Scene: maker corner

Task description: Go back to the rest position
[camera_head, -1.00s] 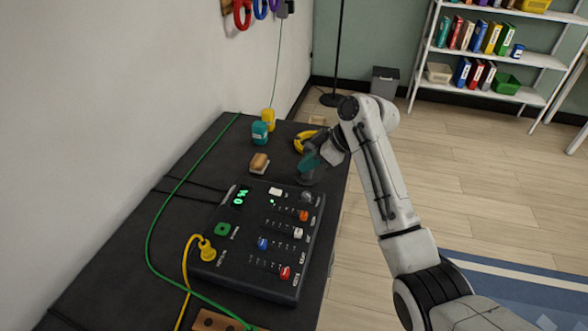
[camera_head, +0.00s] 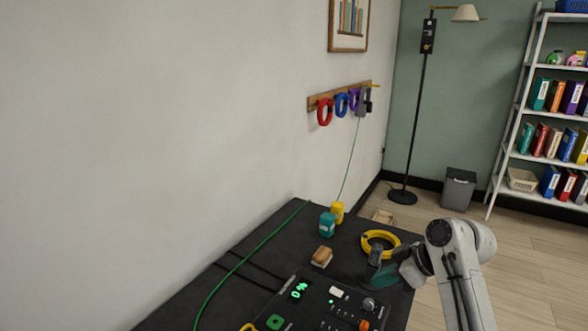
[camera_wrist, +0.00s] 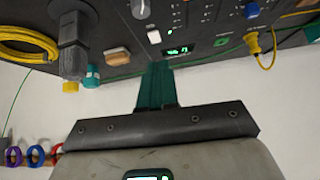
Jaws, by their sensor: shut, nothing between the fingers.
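My gripper (camera_head: 384,276) hangs at the right end of the dark workbench (camera_head: 250,262), near the yellow cable coil (camera_head: 380,241). Its teal finger part (camera_wrist: 156,88) shows in the wrist view, closed together with nothing held. The finger end overlaps the bench edge by the control box in that view; I cannot tell the gap. The black control box (camera_head: 318,303) has a green 0% display, a white switch and several slider knobs; its lower part is cut off in the head view. A dark grey upright object (camera_wrist: 72,45) stands close beside my gripper.
A wall borders the left. A lamp (camera_head: 413,120), bin (camera_head: 458,188) and shelf stand behind; floor on the right is clear.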

